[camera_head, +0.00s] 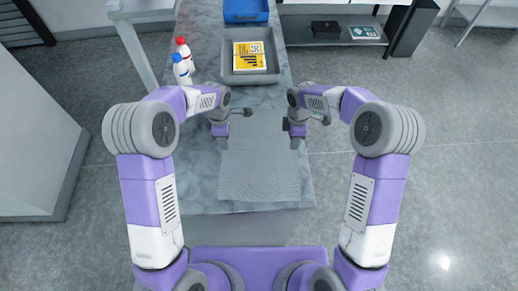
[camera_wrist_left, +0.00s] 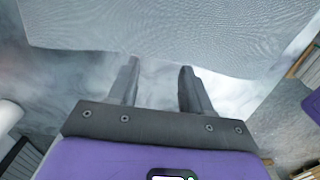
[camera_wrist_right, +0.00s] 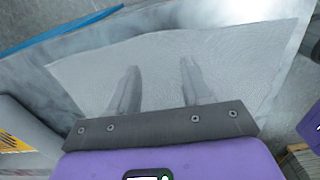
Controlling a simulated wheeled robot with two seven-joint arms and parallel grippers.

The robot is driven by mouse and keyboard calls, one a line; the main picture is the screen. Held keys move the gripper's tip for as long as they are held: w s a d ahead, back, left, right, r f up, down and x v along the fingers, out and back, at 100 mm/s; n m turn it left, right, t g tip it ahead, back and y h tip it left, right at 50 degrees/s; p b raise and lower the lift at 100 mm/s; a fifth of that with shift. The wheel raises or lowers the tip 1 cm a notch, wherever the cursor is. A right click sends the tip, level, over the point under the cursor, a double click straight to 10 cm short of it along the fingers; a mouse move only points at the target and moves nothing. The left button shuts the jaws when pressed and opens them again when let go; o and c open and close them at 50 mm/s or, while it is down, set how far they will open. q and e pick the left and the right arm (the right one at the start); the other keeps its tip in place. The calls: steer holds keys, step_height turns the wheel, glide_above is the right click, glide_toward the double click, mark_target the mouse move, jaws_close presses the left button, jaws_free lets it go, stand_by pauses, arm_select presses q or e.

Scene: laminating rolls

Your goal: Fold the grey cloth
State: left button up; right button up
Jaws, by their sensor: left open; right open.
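The grey cloth (camera_head: 260,170) lies flat and spread out on the near part of the table, roughly rectangular. My left gripper (camera_head: 220,143) is open and empty near the cloth's left edge; in the left wrist view its fingers (camera_wrist_left: 157,85) point at an edge of the cloth (camera_wrist_left: 170,35). My right gripper (camera_head: 296,143) is open near the cloth's right edge; in the right wrist view its fingers (camera_wrist_right: 160,80) show over the cloth (camera_wrist_right: 160,60). I cannot tell whether the fingers touch the cloth. The cloth's far corners are partly hidden by my grippers.
A grey tray (camera_head: 230,77) with a yellow printed item (camera_head: 249,55) stands beyond the cloth, with a blue bin (camera_head: 246,10) behind it. A red-capped bottle (camera_head: 183,48) and a blue-capped bottle (camera_head: 181,70) stand at the table's left edge. Bare marble table (camera_head: 200,190) shows around the cloth.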

arm_select(q)
step_height(320, 180, down, 5)
steer(key=shift+w+r, duration=0.1)
steer(key=shift+w, duration=0.05)
arm_select(e)
step_height(320, 180, down, 5)
steer(key=shift+w+r, duration=0.1)
steer(key=shift+w, duration=0.05)
arm_select(q)
steer(key=shift+f, duration=0.2)
arm_select(e)
steer(key=shift+f, duration=0.2)
arm_select(q)
steer(key=shift+f, duration=0.2)
arm_select(e)
steer(key=shift+f, duration=0.2)
arm_select(q)
steer(key=shift+c, duration=0.5)
arm_select(e)
steer(key=shift+c, duration=0.5)
arm_select(q)
jaws_close()
arm_select(e)
jaws_close()
steer(key=shift+r, duration=0.1)
